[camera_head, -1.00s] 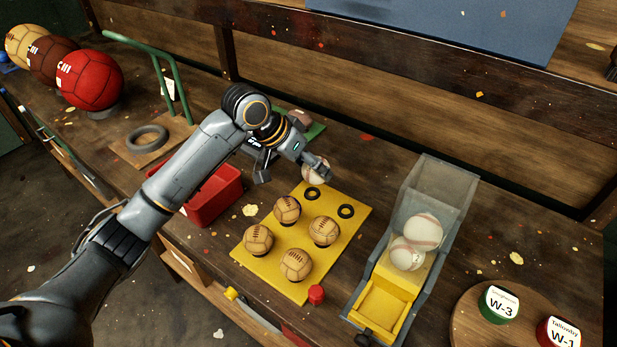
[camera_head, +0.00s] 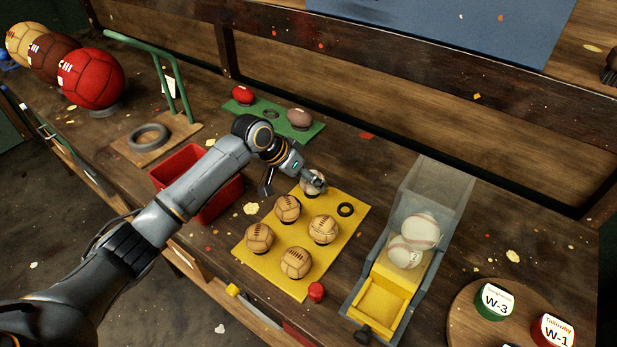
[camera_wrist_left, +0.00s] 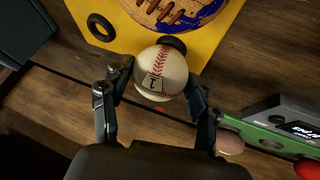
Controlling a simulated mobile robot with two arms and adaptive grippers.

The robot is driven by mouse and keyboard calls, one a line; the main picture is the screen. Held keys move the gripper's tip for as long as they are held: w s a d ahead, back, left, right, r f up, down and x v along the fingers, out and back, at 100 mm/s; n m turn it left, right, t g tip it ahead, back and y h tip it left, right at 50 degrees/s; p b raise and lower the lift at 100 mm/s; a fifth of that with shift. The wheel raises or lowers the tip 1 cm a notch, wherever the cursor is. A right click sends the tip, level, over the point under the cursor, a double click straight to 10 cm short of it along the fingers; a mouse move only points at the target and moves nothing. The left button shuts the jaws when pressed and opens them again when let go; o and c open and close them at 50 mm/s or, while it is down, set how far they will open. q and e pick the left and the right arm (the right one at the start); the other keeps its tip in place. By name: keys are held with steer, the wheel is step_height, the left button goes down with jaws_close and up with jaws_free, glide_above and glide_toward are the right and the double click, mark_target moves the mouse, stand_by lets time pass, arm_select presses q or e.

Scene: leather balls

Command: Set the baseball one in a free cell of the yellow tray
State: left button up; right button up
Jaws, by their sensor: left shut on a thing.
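The baseball (camera_wrist_left: 160,74) is white with red stitching and a dark printed mark. My left gripper (camera_wrist_left: 157,88) is shut on it, one finger on each side. In the head view the baseball (camera_head: 311,183) is partly hidden by the left gripper (camera_head: 312,186), over the back-left ring cell of the yellow tray (camera_head: 272,272). A dark ring shows just beyond the ball in the wrist view; I cannot tell whether the ball touches it. The back-right ring (camera_head: 345,209) is empty. Several tan laced balls (camera_head: 296,263) sit in the other cells. My right gripper is out of view.
A clear-topped dispenser (camera_head: 436,189) with baseballs stands right of the tray. A red bin (camera_head: 172,176) is left. A green tray (camera_head: 318,131) with a red ball and a brown ball lies behind.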

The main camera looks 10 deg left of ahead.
arm_select(q)
steer(key=o, duration=1)
steer(key=shift+o, duration=1.2)
steer(key=shift+r, duration=0.1)
steer(key=b+v, duration=0.1)
steer(key=v, duration=1.1)
